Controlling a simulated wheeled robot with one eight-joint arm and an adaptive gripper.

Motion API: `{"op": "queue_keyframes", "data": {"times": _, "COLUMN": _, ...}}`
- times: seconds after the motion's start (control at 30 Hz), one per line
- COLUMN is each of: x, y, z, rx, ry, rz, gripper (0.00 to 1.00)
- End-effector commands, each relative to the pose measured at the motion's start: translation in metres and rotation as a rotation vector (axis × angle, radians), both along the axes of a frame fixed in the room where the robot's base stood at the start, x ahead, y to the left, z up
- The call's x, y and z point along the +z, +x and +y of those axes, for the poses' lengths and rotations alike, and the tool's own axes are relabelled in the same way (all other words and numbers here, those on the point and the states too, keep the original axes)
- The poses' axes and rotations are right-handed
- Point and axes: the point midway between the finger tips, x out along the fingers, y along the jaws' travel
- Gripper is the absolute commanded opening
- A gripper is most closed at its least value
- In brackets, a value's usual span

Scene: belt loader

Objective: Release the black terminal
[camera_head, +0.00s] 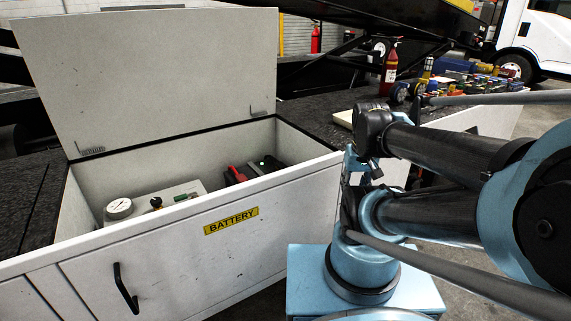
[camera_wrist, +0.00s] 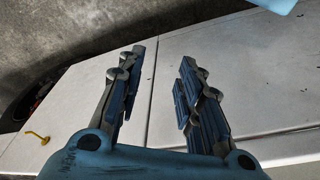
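The battery compartment (camera_head: 165,159) stands open under its raised lid. Inside, toward the right, lies a dark part with a small green light (camera_head: 267,162), which may be the black terminal; its lower portion is hidden by the front wall. A red clamp-like part (camera_head: 237,174) lies just left of it. My gripper (camera_wrist: 162,55) shows in the wrist view with its two fingers spread apart and nothing between them. It is over a pale panel with a seam. The black terminal cannot be made out in the wrist view.
A pale unit with a round gauge (camera_head: 119,207) sits in the compartment's left part. The front panel has a yellow BATTERY label (camera_head: 232,220) and a black handle (camera_head: 126,288). A red extinguisher (camera_head: 389,70) and several small items stand on the back right surface.

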Motion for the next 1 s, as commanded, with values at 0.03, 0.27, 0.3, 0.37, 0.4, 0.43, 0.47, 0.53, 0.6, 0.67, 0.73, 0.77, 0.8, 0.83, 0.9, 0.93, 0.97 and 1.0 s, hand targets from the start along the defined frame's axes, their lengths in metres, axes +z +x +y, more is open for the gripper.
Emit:
{"op": "queue_keyframes", "data": {"times": 0.03, "x": 0.0, "y": 0.0, "z": 0.0, "rx": 0.0, "ry": 0.0, "rz": 0.0, "gripper": 0.33}}
{"op": "queue_keyframes", "data": {"times": 0.27, "x": 0.0, "y": 0.0, "z": 0.0, "rx": 0.0, "ry": 0.0, "rz": -0.001, "gripper": 0.43}}
{"op": "queue_keyframes", "data": {"times": 0.3, "x": 0.005, "y": -0.005, "z": 0.0, "rx": 0.0, "ry": 0.0, "rz": -0.016, "gripper": 0.43}}
{"op": "queue_keyframes", "data": {"times": 0.37, "x": 0.011, "y": 0.001, "z": 0.0, "rx": 0.0, "ry": 0.001, "rz": -0.038, "gripper": 0.43}}
{"op": "queue_keyframes", "data": {"times": 0.4, "x": 0.017, "y": 0.01, "z": 0.001, "rx": 0.0, "ry": 0.001, "rz": -0.059, "gripper": 0.43}}
{"op": "queue_keyframes", "data": {"times": 0.43, "x": 0.023, "y": 0.019, "z": 0.002, "rx": 0.002, "ry": 0.001, "rz": -0.08, "gripper": 0.43}}
{"op": "queue_keyframes", "data": {"times": 0.47, "x": 0.03, "y": 0.03, "z": 0.003, "rx": 0.005, "ry": 0.001, "rz": -0.105, "gripper": 0.43}}
{"op": "queue_keyframes", "data": {"times": 0.53, "x": 0.05, "y": 0.06, "z": 0.005, "rx": 0.008, "ry": 0.004, "rz": -0.172, "gripper": 0.43}}
{"op": "queue_keyframes", "data": {"times": 0.6, "x": 0.073, "y": 0.091, "z": 0.008, "rx": 0.016, "ry": 0.006, "rz": -0.239, "gripper": 0.43}}
{"op": "queue_keyframes", "data": {"times": 0.67, "x": 0.09, "y": 0.115, "z": 0.012, "rx": 0.028, "ry": 0.008, "rz": -0.281, "gripper": 0.43}}
{"op": "queue_keyframes", "data": {"times": 0.73, "x": 0.105, "y": 0.139, "z": 0.017, "rx": 0.047, "ry": 0.009, "rz": -0.307, "gripper": 0.43}}
{"op": "queue_keyframes", "data": {"times": 0.77, "x": 0.11, "y": 0.148, "z": 0.02, "rx": 0.056, "ry": 0.009, "rz": -0.313, "gripper": 0.43}}
{"op": "queue_keyframes", "data": {"times": 0.8, "x": 0.116, "y": 0.159, "z": 0.024, "rx": 0.069, "ry": 0.009, "rz": -0.313, "gripper": 0.43}}
{"op": "queue_keyframes", "data": {"times": 0.83, "x": 0.119, "y": 0.166, "z": 0.028, "rx": 0.081, "ry": 0.01, "rz": -0.311, "gripper": 0.43}}
{"op": "queue_keyframes", "data": {"times": 0.9, "x": 0.125, "y": 0.181, "z": 0.036, "rx": 0.108, "ry": 0.01, "rz": -0.296, "gripper": 0.43}}
{"op": "queue_keyframes", "data": {"times": 0.93, "x": 0.126, "y": 0.186, "z": 0.04, "rx": 0.121, "ry": 0.009, "rz": -0.286, "gripper": 0.43}}
{"op": "queue_keyframes", "data": {"times": 0.97, "x": 0.127, "y": 0.192, "z": 0.044, "rx": 0.134, "ry": 0.009, "rz": -0.276, "gripper": 0.43}}
{"op": "queue_keyframes", "data": {"times": 1.0, "x": 0.128, "y": 0.199, "z": 0.049, "rx": 0.151, "ry": 0.007, "rz": -0.259, "gripper": 0.43}}
